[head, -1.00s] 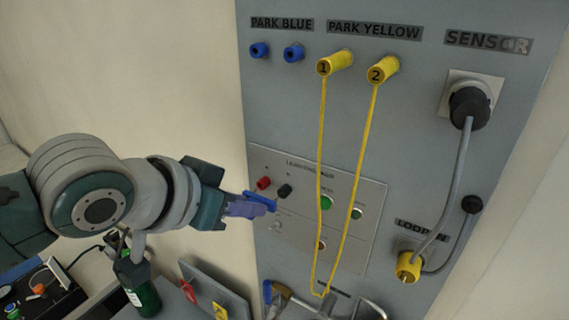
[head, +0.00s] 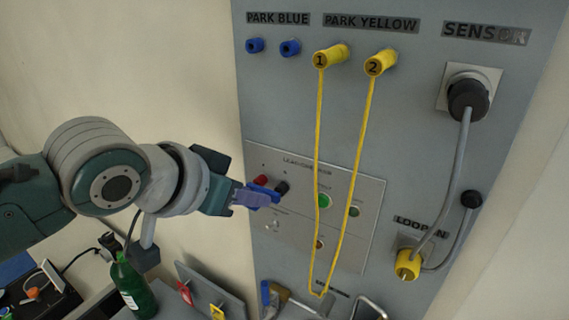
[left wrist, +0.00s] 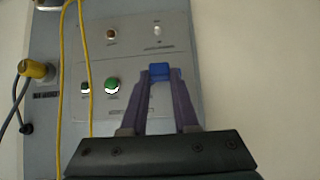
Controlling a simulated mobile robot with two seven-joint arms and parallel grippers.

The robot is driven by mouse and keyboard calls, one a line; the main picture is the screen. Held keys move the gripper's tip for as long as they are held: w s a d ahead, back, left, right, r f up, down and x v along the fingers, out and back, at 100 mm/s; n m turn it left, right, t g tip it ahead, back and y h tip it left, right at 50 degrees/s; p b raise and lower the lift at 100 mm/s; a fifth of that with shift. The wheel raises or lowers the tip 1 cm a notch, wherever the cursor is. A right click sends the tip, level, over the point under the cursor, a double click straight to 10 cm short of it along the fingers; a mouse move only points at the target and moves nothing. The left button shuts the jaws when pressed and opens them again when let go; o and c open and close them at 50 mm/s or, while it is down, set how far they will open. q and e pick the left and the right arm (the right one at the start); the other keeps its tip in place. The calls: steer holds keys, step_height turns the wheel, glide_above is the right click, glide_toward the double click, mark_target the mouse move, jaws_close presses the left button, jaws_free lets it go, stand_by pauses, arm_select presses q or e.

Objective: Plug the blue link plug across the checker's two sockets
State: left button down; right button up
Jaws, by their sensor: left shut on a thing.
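My left gripper (head: 258,196) is shut on the blue link plug (head: 266,187) in front of the checker panel (head: 362,190). The plug also shows between the fingertips in the left wrist view (left wrist: 159,72). In the head view the plug lies at the checker's red socket (head: 261,180) and black socket (head: 283,187), overlapping both. I cannot tell whether its pins are in them. In the left wrist view the sockets are hidden behind the plug and fingers. My right gripper is not in view.
Two yellow plugs (head: 330,57) (head: 380,62) are parked above, and their yellow cord hangs in front of the checker. Blue park sockets (head: 290,47) are at the top left. A grey cable (head: 459,170) runs down at right. A green bottle (head: 134,288) stands low at left.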

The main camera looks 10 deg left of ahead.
arm_select(q)
steer(key=shift+w+d, duration=0.15)
steer(key=shift+w, duration=0.2)
steer(key=c, duration=0.6)
jaws_free()
steer(key=b+v, duration=0.3)
steer(key=v, duration=0.7)
steer(key=s+a+f+n+g+y+p, duration=0.1)
steer(key=s+f+g, duration=0.2)
steer(key=s, duration=0.7)
steer(key=s+a+f+n+g+y+p, duration=0.1)
steer(key=s+a+f+g+y, duration=0.1)
steer(key=s+f, duration=0.4)
steer(key=s, duration=0.5)
steer(key=shift+a+f+g, duration=0.3)
steer(key=shift+f+g, duration=0.05)
steer(key=shift+g, duration=0.05)
